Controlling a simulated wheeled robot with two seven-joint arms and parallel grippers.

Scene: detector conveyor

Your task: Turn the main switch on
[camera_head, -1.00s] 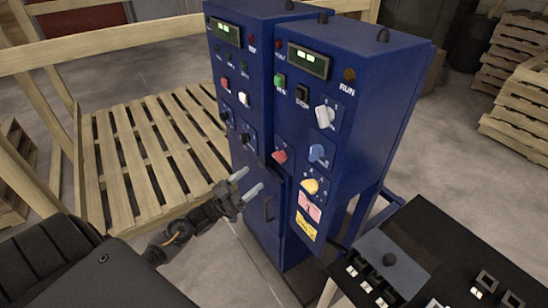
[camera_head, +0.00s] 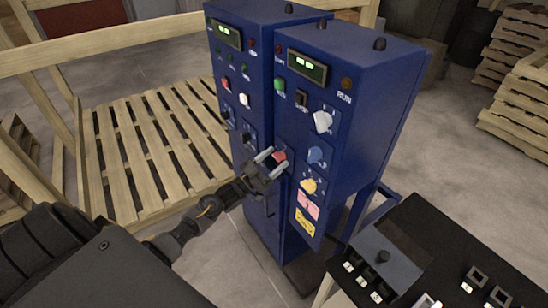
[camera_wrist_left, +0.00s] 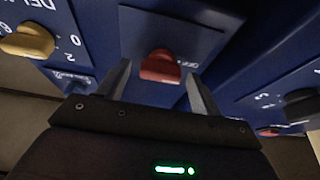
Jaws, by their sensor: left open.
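The main switch appears to be the red rotary knob (camera_head: 280,156) on the front of the right blue cabinet (camera_head: 357,95). It also shows in the left wrist view as a red knob (camera_wrist_left: 161,66) on a blue plate, with part of an "OFF" label beside it. My left gripper (camera_head: 267,160) is open, its two fingers pointing at the red knob. In the left wrist view the fingers (camera_wrist_left: 158,85) stand on either side of the knob, apart from it. I cannot tell the exact depth gap. My right gripper is not in view.
White (camera_head: 322,121), blue (camera_head: 316,155) and yellow (camera_head: 309,186) knobs sit close by on the same cabinet. A second blue cabinet (camera_head: 257,190) adjoins on the left. A black control desk (camera_head: 450,250) stands at the lower right. A wooden pallet structure (camera_head: 130,160) is at the left.

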